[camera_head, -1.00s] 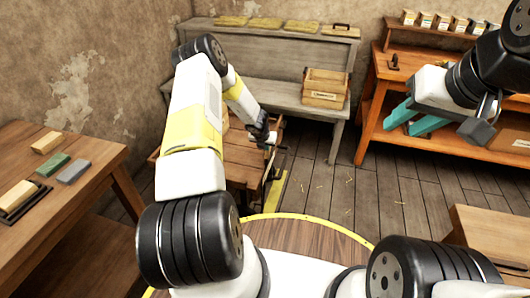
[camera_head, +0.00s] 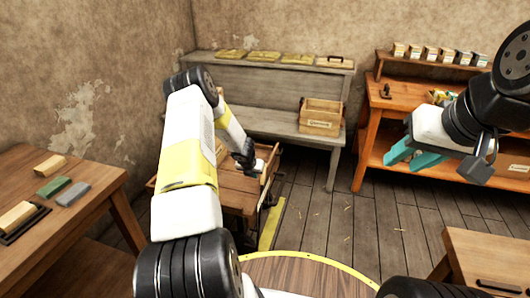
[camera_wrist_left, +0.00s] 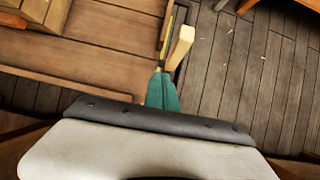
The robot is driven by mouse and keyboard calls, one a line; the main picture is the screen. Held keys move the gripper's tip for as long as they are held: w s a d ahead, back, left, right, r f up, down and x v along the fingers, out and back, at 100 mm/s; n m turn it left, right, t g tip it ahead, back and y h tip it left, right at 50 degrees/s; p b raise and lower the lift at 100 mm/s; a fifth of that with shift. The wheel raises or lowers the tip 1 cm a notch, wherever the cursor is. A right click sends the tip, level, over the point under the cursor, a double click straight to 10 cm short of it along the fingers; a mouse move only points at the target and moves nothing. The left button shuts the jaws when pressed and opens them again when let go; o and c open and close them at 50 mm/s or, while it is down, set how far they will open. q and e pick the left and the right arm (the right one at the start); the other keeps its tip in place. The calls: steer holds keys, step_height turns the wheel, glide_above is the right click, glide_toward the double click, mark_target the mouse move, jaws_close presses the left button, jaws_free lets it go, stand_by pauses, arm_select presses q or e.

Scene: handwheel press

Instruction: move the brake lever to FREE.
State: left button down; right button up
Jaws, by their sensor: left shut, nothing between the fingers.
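In the left wrist view, a pale wooden handle (camera_wrist_left: 180,47), which looks like the brake lever's grip, stands at the side of a low wooden cart or platform (camera_wrist_left: 90,45). My left gripper's teal fingers (camera_wrist_left: 161,84) are together and empty, with their tips just below the handle's lower end; I cannot tell whether they touch it. In the head view, the left arm reaches down to the cart (camera_head: 235,192), and the left gripper (camera_head: 257,166) is small there. No FREE marking is readable. My right gripper (camera_head: 413,157) has its teal fingers apart and is empty, away from the cart.
A yellow floor strip (camera_head: 270,226) runs beside the cart. A grey bench (camera_head: 270,122) with a wooden crate (camera_head: 320,117) stands behind. An orange workbench (camera_head: 370,150) is at right, a table (camera_head: 85,205) with blocks at left. Plank floor (camera_head: 320,215) between is open.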

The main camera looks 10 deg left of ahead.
arm_select(q)
step_height(320, 180, up, 10)
steer(key=shift+w+a+f, duration=0.2)
steer(key=shift+a, duration=0.1)
stand_by(0.3)
